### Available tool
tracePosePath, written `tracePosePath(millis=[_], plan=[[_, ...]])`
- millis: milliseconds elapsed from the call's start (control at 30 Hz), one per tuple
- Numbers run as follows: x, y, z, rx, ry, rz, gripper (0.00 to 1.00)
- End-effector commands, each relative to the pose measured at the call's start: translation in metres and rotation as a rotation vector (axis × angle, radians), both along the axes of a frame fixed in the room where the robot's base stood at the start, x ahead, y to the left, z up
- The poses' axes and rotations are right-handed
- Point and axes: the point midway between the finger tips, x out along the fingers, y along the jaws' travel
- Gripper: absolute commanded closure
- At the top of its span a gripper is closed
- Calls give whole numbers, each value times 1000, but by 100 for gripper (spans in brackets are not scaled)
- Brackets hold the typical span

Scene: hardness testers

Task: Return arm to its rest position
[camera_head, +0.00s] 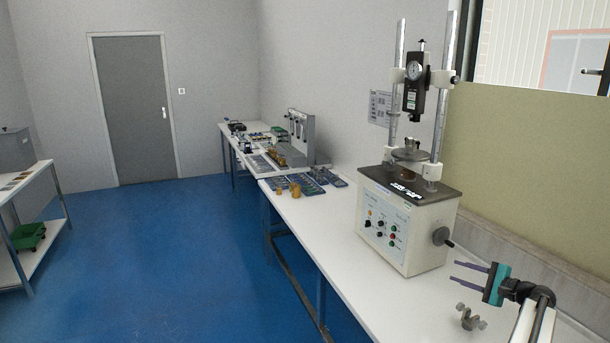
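My gripper (471,273) is at the lower right, above the white workbench. Its two thin purple-grey fingers point left and stand apart, with nothing visible between them. A teal block joins the fingers to the black wrist. My arm (538,318) enters from the bottom right corner; most of it is out of frame. The hardness tester (405,225) stands on the bench just behind and left of my gripper. It has a cream box with knobs, two upright columns and a dial gauge. The fingers appear apart from it.
A small metal wing-shaped part (470,317) lies on the white bench (345,255) below my gripper. Trays with brass parts (295,189) and other equipment (300,135) stand farther back. A wall panel (530,170) borders the bench at right. Blue floor (150,260) is open at left.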

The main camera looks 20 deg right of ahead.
Motion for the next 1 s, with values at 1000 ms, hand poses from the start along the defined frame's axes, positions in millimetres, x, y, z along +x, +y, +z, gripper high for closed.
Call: tracePosePath(millis=[1000], plan=[[117, 379, -161, -474, 435, 668, 65]])
